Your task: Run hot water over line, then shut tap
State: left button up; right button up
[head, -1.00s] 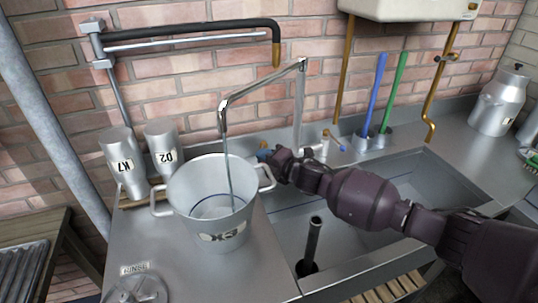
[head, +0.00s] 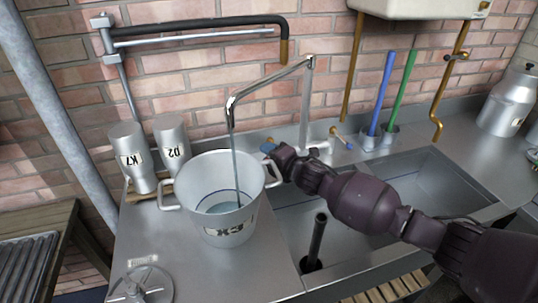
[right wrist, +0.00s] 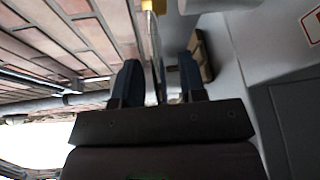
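A large two-handled metal pot (head: 190,180) stands on the steel counter left of the sink. Water (head: 222,207) lies inside it, and a dark blue line (head: 205,195) runs around the inner wall just above the water surface. The tap spout (head: 270,80) reaches over the pot, and a thin stream (head: 236,160) runs from it into the water. My right gripper (head: 269,149) is behind the pot's right handle, at the tap's left lever (head: 270,140). In the right wrist view its two fingers (right wrist: 158,80) are apart, with a thin upright part between them. My left gripper is out of view.
Two metal canisters (head: 133,158) stand left of the pot. A black-sleeved swing pipe (head: 200,30) is above. Blue and green brushes (head: 382,92) stand behind the sink basin (head: 440,185). An upright dark pipe (head: 317,240) stands in the near basin. A valve wheel (head: 142,285) is at front left.

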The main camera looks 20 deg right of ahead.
jog(key=p+v, duration=0.1)
jog(key=v, duration=0.9)
jog(key=shift+s+d, duration=0.2)
jog(key=shift+s, duration=0.15)
jog(key=shift+c, duration=0.2)
